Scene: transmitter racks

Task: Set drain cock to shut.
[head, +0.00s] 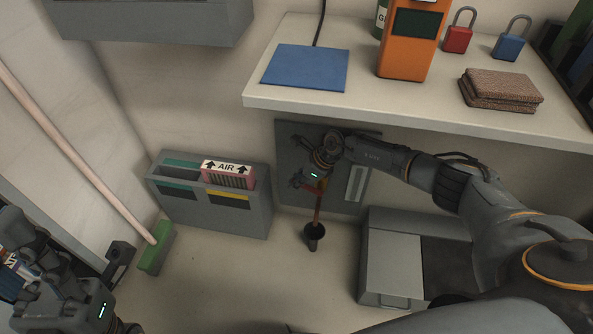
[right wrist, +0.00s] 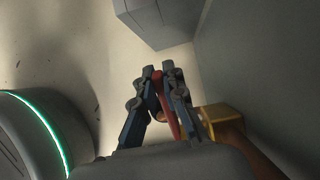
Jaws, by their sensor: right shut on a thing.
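The drain cock has a red lever (right wrist: 167,105) and a brass body (right wrist: 222,117) in the right wrist view. A copper pipe (head: 318,208) runs down from it to a dark drain cup (head: 314,232) on the floor in the head view. My right gripper (right wrist: 160,76) is shut on the red lever, with a finger on either side. In the head view my right gripper (head: 300,182) covers most of the cock, so I cannot tell the lever's exact angle. My left gripper (head: 45,275) is at the lower left, far from the cock; its fingers are unclear.
A grey wall panel (head: 292,160) is behind the cock. The bench (head: 300,100) overhangs above it. A filter bin (head: 215,216) stands to the left, a grey box (head: 392,265) to the right. A green broom (head: 156,248) leans at the left wall.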

